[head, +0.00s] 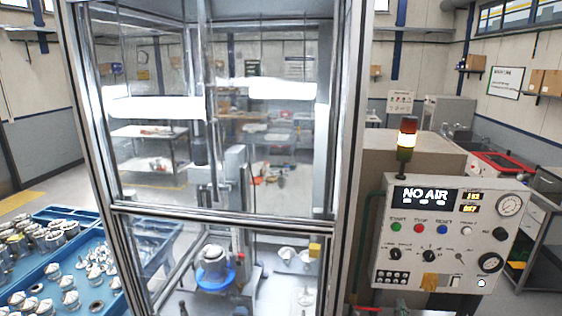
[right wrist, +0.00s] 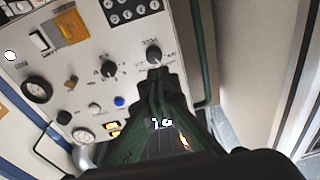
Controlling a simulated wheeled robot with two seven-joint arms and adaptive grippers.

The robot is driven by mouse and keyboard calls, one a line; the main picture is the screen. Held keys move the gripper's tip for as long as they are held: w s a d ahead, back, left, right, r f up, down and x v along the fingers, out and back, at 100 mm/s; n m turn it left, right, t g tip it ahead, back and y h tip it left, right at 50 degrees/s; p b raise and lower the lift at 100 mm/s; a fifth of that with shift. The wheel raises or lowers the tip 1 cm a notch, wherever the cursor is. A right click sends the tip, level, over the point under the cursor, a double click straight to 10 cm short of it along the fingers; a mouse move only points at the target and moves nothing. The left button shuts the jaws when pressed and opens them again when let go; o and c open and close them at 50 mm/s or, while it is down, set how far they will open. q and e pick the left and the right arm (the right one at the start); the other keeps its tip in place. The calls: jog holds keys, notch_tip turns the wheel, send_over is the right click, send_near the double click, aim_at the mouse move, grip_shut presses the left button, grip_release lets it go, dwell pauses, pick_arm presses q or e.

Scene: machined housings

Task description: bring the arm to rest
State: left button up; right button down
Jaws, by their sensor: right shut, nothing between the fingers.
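My right gripper (right wrist: 158,75) shows in the right wrist view, dark, with its fingers together and nothing between them. Its tips point at the control panel (right wrist: 75,60) and overlap the lower edge of a black selector knob (right wrist: 153,54); I cannot tell whether they touch it. In the head view the control panel (head: 390,268) stands at the right, its display (head: 420,196) reading "NO AIR". My right gripper is not clear in the head view; only small parts show at the bottom edge below the panel. My left gripper is not in view.
A framed glass enclosure (head: 222,215) stands left of the panel, with a blue round fixture (head: 214,279) inside. Blue trays (head: 130,233) of metal parts lie at the left. A lit stack light (head: 407,138) rises above the panel. A dark green pipe (right wrist: 204,55) runs beside the panel.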

jog(key=s+d+f+n+g+y, duration=0.1)
jog(key=s+f+g, duration=0.3)
jog(key=s+f, duration=0.55)
jog(key=s+d+f+g, duration=0.1)
jog(key=s+f+g, duration=0.4)
jog(key=f, duration=0.7)
jog(key=s+a+f+g, duration=0.1)
jog(key=s+f+g, duration=0.15)
jog(key=s, duration=0.55)
jog(key=s+a+f+n+g+y, duration=0.15)
jog(key=s+f, duration=0.25)
jog(key=s, duration=0.4)
jog(key=s+f+g+h, duration=0.1)
jog(key=s+f+g, duration=0.2)
jog(key=s, duration=0.4)
notch_tip(320, 180, down, 36)
jog(key=s+a+f+g+y+b, duration=0.1)
jog(key=s+a+b, duration=0.15)
jog(key=b, duration=0.35)
pick_arm(q)
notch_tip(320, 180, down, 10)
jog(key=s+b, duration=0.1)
jog(key=b, duration=0.3)
pick_arm(e)
jog(key=s+f+n+g, duration=0.1)
jog(key=s+f, duration=1.8)
jog(key=f, duration=0.2)
jog(key=shift+s+d, duration=0.15)
jog(key=shift+d, duration=0.2)
